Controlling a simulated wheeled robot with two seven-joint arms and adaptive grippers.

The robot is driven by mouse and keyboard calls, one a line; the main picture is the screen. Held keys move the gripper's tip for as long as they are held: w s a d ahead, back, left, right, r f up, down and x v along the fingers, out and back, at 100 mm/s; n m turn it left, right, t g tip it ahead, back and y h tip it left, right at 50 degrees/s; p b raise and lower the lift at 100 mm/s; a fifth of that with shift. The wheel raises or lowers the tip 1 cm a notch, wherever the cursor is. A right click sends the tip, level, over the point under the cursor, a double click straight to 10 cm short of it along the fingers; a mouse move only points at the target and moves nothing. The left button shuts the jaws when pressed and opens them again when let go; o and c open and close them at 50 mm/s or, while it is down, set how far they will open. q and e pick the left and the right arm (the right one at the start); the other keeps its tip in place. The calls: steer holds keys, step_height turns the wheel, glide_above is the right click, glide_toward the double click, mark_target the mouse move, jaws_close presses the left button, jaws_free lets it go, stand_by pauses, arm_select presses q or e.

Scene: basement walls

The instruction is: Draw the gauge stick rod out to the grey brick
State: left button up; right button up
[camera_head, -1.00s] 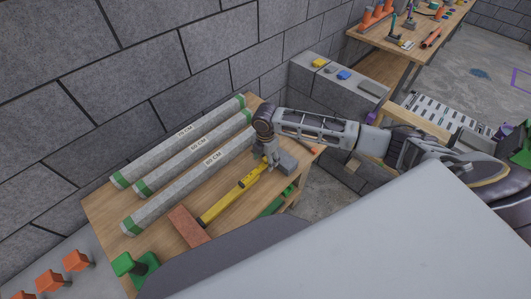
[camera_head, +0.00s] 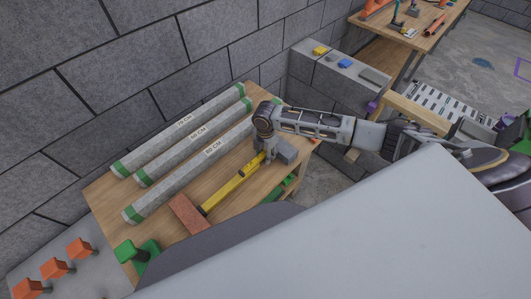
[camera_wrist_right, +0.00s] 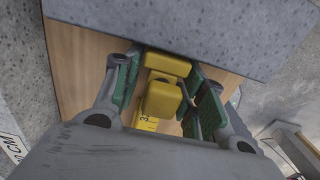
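The yellow gauge stick (camera_head: 230,188) lies on the wooden bench, running from the red brick toward the grey brick (camera_head: 286,151). My right gripper (camera_head: 268,155) is low over the stick's far end, beside the grey brick. In the right wrist view its green-padded fingers (camera_wrist_right: 168,88) stand on both sides of the yellow blocks (camera_wrist_right: 163,98) at the stick's end. The pads look close to the yellow, but firm contact cannot be made out. A marked strip shows below the blocks. The grey brick (camera_wrist_right: 170,25) fills the top of that view. My left gripper is out of view.
A red brick (camera_head: 188,213) lies at the stick's near end. Several grey green-ended bars (camera_head: 188,172) lie along the wall side of the bench (camera_head: 108,205). A green object (camera_head: 138,252) stands at the front left. A block ledge (camera_head: 330,72) rises behind my right arm.

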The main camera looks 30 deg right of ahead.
steer(key=c, duration=0.7)
steer(key=o, duration=1.3)
steer(key=shift+r, duration=0.15)
steer(key=shift+r, duration=5.85)
steer(key=shift+f, duration=0.1)
